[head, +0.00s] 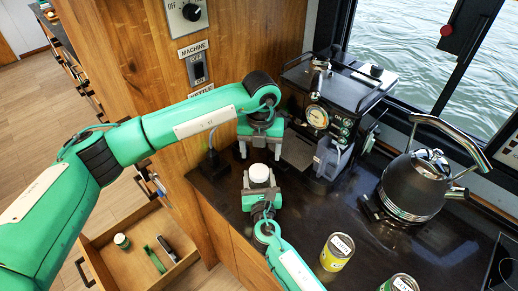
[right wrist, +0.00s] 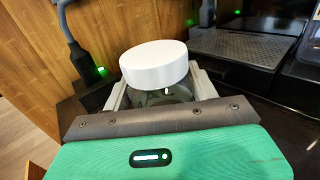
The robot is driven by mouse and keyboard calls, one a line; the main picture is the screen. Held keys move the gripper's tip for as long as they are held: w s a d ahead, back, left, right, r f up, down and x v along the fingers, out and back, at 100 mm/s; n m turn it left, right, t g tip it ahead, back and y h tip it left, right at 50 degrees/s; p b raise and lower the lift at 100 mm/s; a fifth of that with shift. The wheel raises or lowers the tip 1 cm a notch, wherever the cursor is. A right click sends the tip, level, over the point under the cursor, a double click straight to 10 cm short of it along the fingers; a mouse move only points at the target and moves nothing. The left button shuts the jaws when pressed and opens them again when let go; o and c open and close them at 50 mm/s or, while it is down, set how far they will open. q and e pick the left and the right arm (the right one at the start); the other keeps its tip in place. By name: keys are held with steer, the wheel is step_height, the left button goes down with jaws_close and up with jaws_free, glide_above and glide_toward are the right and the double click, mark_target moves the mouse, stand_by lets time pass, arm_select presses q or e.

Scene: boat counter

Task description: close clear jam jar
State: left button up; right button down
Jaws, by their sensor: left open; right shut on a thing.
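The clear jam jar (right wrist: 165,97) stands at the near-left part of the dark counter, with a white lid (head: 259,173) on its top. In the right wrist view the white lid (right wrist: 153,64) looks slightly tilted; I cannot tell whether it is screwed tight. My right gripper (head: 260,188) is shut around the jar's glass body below the lid, its fingers on either side. The fingers hide much of the glass. My left gripper (head: 262,152) points down, open and empty, just behind and above the lid, apart from it.
A black coffee machine (head: 335,112) with a blue-grey jug (head: 330,158) stands behind to the right. A black kettle (head: 415,185) is farther right. Two labelled cans, one yellow (head: 336,252), stand in front. An open drawer (head: 115,262) holds several small items. A wooden panel bounds the left.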

mark_target(259, 171)
arm_select(q)
steer(key=n, duration=0.5)
steer(key=shift+a+r+n, duration=0.15)
steer(key=shift+a+n, duration=0.05)
steer(key=shift+n, duration=0.1)
steer(key=shift+f, duration=4.05)
steer(key=c, duration=1)
